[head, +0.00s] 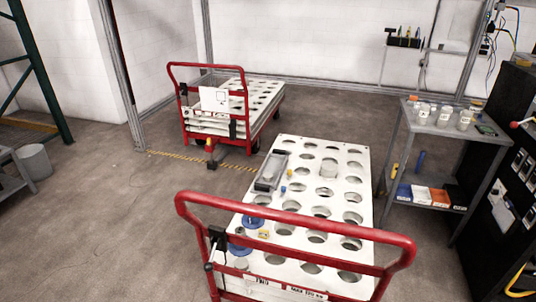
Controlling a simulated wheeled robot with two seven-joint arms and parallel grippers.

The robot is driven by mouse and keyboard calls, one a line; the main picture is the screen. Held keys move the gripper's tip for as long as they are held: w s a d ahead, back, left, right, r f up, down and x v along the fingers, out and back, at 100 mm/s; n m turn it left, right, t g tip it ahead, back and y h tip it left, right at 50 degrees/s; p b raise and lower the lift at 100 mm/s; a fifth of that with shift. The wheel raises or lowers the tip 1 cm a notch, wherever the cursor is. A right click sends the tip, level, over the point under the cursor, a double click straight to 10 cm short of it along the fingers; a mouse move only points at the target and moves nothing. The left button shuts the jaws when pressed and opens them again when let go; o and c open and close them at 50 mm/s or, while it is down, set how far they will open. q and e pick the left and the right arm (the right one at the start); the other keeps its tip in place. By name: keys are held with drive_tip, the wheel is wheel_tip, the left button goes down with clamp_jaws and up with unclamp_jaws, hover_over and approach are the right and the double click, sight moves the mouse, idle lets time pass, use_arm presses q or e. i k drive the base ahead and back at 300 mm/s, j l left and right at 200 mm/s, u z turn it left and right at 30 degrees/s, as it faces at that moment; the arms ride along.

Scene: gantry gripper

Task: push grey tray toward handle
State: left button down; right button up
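The grey tray (271,172) is a narrow, long tray in the head view. It lies on the white top with round holes (338,147) of the near cart, along its left edge toward the far end. The cart's red handle (300,219) is a tubular bar standing at the near end, closest to me. A clear stretch of top and a few small items lie between the tray and the handle. Neither of my grippers is in view.
Blue round pieces (252,222) and a small yellow piece (263,234) lie on the near left of the top. A second red cart (232,100) stands behind. A grey shelf table with jars (445,116) stands to the right. Floor on the left is open.

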sight(276, 162)
drive_tip(key=i+j+u, duration=0.45)
drive_tip(key=j, duration=0.3)
drive_tip(key=i+j+u, duration=0.95)
drive_tip(key=i, duration=0.2)
drive_tip(key=i+z, duration=0.35)
drive_tip(key=i, duration=0.15)
drive_tip(key=i+j+z, duration=0.3)
drive_tip(key=i, duration=0.15)
drive_tip(key=i+l, duration=0.05)
